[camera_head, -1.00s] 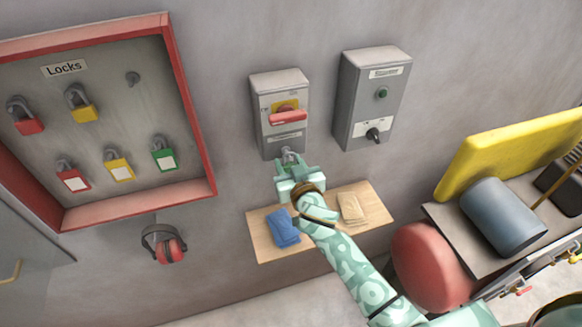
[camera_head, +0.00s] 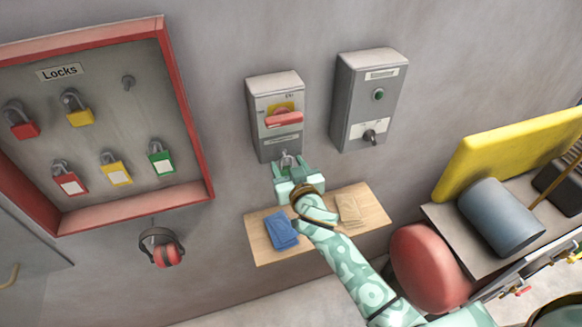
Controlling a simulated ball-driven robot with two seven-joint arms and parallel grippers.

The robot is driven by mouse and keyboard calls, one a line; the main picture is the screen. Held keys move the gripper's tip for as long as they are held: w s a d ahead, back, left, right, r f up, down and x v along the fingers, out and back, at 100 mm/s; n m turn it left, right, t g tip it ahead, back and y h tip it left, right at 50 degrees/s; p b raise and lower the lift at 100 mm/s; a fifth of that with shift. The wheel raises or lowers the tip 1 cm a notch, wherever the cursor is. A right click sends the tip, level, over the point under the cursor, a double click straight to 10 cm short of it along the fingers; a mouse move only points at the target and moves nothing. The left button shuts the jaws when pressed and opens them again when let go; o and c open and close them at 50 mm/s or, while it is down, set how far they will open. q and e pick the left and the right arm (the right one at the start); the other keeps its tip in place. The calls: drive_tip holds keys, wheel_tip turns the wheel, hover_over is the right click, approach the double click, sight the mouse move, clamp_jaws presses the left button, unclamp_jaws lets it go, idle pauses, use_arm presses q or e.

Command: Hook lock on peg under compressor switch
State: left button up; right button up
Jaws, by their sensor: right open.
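A grey switch box (camera_head: 262,130) with a red rotary handle (camera_head: 285,118) on a yellow plate is on the wall. The print on its labels is too small to read. A metal shackle (camera_head: 287,158) shows at its lower edge, between my right gripper's fingertips. The lock body below it is mostly hidden by the gripper, and I cannot tell whether the shackle is around the peg. My right gripper (camera_head: 290,168) is open just under the box, its fingers on either side of the shackle. My left gripper is not in view.
A second grey box (camera_head: 350,95) has a green button and black knob. A red-framed lock board (camera_head: 190,120) holds several padlocks and an empty peg (camera_head: 128,82). A wooden shelf (camera_head: 262,240) with blue and tan cloths lies below my gripper. Earmuffs (camera_head: 165,250) hang left.

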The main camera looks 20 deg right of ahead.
drive_tip(key=shift+s+a+f, duration=0.1)
drive_tip(key=shift+a+f, duration=0.05)
drive_tip(key=shift+a, duration=0.1)
